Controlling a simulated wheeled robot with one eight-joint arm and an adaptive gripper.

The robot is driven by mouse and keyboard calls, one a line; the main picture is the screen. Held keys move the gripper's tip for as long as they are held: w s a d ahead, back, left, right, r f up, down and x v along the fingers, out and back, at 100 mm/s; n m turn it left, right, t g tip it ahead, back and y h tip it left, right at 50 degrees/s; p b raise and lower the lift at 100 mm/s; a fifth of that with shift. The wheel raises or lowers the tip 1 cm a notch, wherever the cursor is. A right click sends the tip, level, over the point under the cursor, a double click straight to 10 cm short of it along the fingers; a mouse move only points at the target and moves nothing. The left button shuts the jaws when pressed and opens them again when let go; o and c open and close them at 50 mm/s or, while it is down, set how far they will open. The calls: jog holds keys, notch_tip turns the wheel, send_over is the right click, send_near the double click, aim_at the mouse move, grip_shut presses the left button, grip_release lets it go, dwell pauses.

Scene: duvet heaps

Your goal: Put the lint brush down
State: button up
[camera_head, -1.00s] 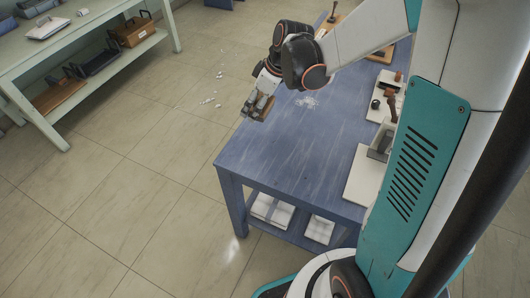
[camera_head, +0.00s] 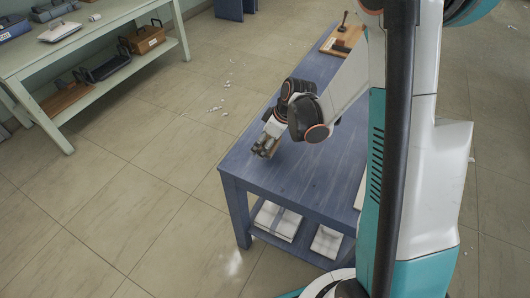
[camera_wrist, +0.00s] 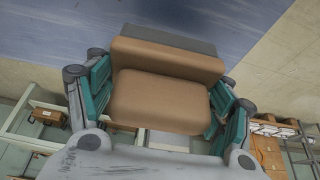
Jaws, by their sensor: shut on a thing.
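The lint brush (camera_wrist: 165,85) fills the middle of the wrist view. It is a tan-brown block with a stepped top and a grey strip along its far edge. My gripper (camera_wrist: 160,100) is shut on it, with a teal-lined finger at each side. In the head view my gripper (camera_head: 265,147) is over the left edge of the blue table (camera_head: 300,180), low near the top. The brush shows there only as a small brown patch (camera_head: 272,150). I cannot tell whether it touches the table.
The near part of the tabletop is bare. A wooden board (camera_head: 341,42) with an upright handle lies at its far end. White folded items (camera_head: 278,220) lie on the lower shelf. A pale green bench (camera_head: 100,40) with trays stands at the left. White bits (camera_head: 216,109) litter the floor.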

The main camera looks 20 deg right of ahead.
notch_tip(320, 180, down, 4)
jog(key=shift+f+b, duration=0.1)
jog(key=shift+b, duration=0.75)
jog(key=shift+f+b, duration=0.3)
jog(key=shift+b, duration=0.1)
jog(key=shift+f, duration=0.15)
jog(key=o, duration=0.7)
jog(key=shift+s, duration=0.1)
jog(key=o, duration=0.4)
